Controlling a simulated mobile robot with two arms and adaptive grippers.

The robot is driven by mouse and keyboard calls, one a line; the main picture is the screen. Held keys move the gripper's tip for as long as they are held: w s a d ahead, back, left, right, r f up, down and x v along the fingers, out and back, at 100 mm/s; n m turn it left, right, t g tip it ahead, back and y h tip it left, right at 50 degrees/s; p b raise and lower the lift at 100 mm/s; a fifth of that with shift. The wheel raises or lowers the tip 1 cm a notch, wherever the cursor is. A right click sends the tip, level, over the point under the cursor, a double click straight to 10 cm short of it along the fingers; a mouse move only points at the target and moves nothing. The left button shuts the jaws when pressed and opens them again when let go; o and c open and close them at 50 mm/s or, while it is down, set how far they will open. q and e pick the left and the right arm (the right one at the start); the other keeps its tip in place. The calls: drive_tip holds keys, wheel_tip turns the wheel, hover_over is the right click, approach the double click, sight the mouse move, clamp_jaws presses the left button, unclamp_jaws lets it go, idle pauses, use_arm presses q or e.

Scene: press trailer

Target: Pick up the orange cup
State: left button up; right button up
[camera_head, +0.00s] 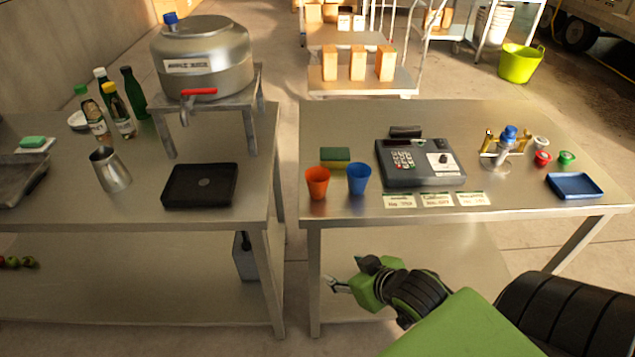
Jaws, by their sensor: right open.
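The orange cup (317,184) stands upright near the front left corner of the right-hand metal table (530,205). A blue cup (359,178) stands close to its right. My right gripper (338,284) is in front of this table's front edge, below and slightly right of the orange cup in the picture, and apart from it. It points left, and its fingers are open with nothing between them. My left gripper is not in view.
The left table (240,210) holds a juice dispenser (200,60), a metal pitcher (110,170) and a black tray (200,186). A gap separates the tables.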

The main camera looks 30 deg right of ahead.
drive_tip(key=w+d+r+t, duration=0.3)
drive_tip(key=w+d+r, duration=0.2)
drive_tip(key=w+r, duration=0.1)
drive_tip(key=t+y, duration=0.1)
drive_tip(key=t, duration=0.2)
approach(312, 174)
drive_tip(key=shift+w+a+p, duration=0.2)
drive_tip(key=shift+w+p, duration=0.1)
drive_tip(key=shift+w, duration=0.7)
drive_tip(key=shift+w+f, duration=0.1)
drive_tip(key=shift+w, duration=0.4)
drive_tip(key=p+x, duration=0.1)
drive_tip(key=x, duration=0.2)
drive_tip(key=shift+w+d+f, duration=0.15)
drive_tip(key=shift+w+f, duration=0.2)
drive_tip(key=shift+w, duration=0.25)
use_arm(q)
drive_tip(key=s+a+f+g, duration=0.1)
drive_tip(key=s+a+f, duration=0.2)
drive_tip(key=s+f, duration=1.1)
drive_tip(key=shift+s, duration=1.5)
use_arm(e)
drive_tip(key=c, duration=0.7)
